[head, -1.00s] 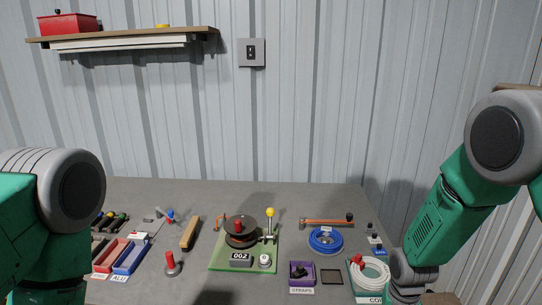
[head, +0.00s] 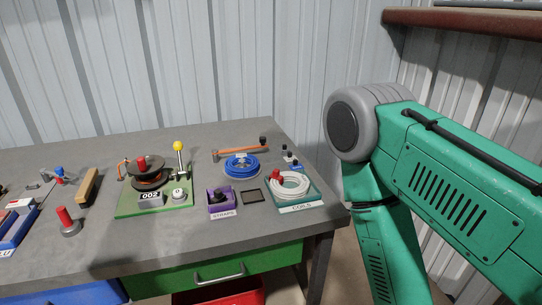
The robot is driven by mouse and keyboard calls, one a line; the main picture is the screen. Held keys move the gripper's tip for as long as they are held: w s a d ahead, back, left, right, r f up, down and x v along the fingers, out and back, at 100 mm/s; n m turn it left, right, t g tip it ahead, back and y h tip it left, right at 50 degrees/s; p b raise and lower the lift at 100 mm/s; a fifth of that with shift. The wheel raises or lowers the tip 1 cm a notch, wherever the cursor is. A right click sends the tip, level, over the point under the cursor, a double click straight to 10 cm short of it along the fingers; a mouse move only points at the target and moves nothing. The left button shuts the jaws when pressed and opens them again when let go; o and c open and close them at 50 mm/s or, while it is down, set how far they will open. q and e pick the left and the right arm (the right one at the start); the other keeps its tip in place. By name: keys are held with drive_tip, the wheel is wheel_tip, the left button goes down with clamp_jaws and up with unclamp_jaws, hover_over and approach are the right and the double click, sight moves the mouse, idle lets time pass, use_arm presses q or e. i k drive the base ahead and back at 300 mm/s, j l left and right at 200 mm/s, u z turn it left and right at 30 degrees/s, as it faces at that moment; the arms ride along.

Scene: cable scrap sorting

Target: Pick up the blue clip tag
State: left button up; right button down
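A small blue piece (head: 297,167), which looks like the blue clip tag, lies at the right end of the grey table in the head view. It sits just behind the teal tray of white coil, near small black and grey pieces. It is too small to make out its details. My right arm fills the right side of the view, to the right of the table, and its gripper is out of frame. My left arm and gripper are out of view. Neither gripper is seen near the blue piece.
The teal coil tray (head: 300,208), a blue cable coil (head: 242,167), an orange-handled hammer (head: 238,151) and a purple straps bin (head: 220,208) surround that corner. A green board (head: 128,209) with a spool stands left. The table's right edge is clear.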

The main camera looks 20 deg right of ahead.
sight(296, 166)
drive_tip(key=i+l+u, duration=0.1)
drive_tip(key=l+u, duration=0.3)
drive_tip(key=l, duration=0.4)
drive_tip(key=l+u, duration=0.45)
drive_tip(key=l, duration=0.35)
drive_tip(key=k+l+u, duration=0.1)
drive_tip(key=l+u, duration=0.3)
drive_tip(key=l, duration=0.45)
